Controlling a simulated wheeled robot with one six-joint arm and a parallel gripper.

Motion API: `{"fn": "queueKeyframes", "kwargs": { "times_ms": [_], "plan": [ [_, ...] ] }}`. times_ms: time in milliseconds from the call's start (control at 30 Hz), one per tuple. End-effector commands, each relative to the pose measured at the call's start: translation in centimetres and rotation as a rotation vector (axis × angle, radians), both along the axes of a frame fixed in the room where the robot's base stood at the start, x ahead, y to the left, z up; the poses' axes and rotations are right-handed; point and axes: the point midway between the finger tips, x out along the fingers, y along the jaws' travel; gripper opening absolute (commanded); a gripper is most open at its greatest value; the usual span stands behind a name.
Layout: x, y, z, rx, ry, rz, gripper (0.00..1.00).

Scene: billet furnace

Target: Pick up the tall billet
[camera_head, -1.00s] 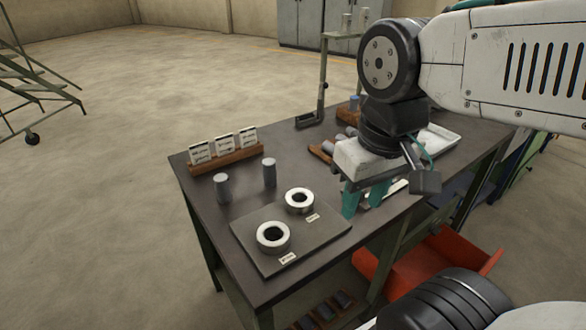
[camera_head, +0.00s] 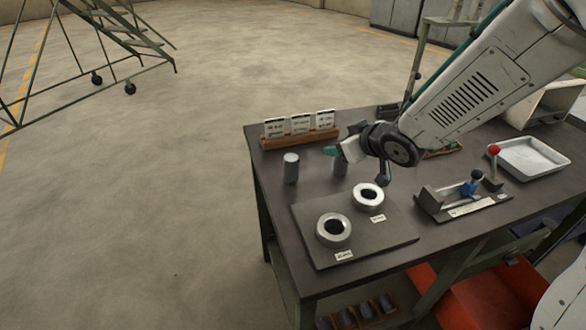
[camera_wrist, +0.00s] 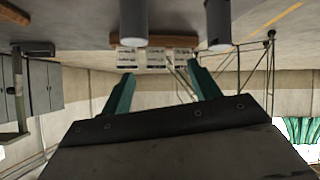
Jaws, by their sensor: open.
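Two grey cylindrical billets stand upright on the dark table (camera_head: 283,227). The left billet (camera_head: 291,170) is in full view in the head view. The right billet (camera_head: 340,168) is partly hidden behind my gripper (camera_head: 331,151). In the wrist view, which is upside down, the right billet (camera_wrist: 134,20) shows at upper left and the left billet (camera_wrist: 218,25) at upper right. I cannot tell surely which is taller. My gripper (camera_wrist: 161,70) is open and empty, its teal fingers apart, turned roughly level near the right billet. Contact is not visible.
A plate with two metal rings (camera_head: 334,229) (camera_head: 368,196) lies in front of the billets. A wooden rack with white cards (camera_head: 300,127) stands behind. To the right are a fixture with a red-knobbed lever (camera_head: 494,150) and a white tray (camera_head: 533,159).

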Motion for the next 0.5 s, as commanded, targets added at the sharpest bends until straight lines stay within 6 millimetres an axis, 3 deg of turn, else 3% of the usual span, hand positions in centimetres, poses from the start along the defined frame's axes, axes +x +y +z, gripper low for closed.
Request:
{"fn": "queueKeyframes", "kwargs": {
  "times_ms": [33,100,200,500],
  "plan": [
    [0.2,1.9,-1.5,0.043,-0.009,0.066,0.61],
    [0.1,4.3,-2.7,0.111,-0.032,0.153,0.61],
    [-0.4,6.8,-3.8,0.191,-0.048,0.244,0.61],
    [-0.1,10.0,-5.1,0.274,-0.061,0.324,0.61]
  ]
}}
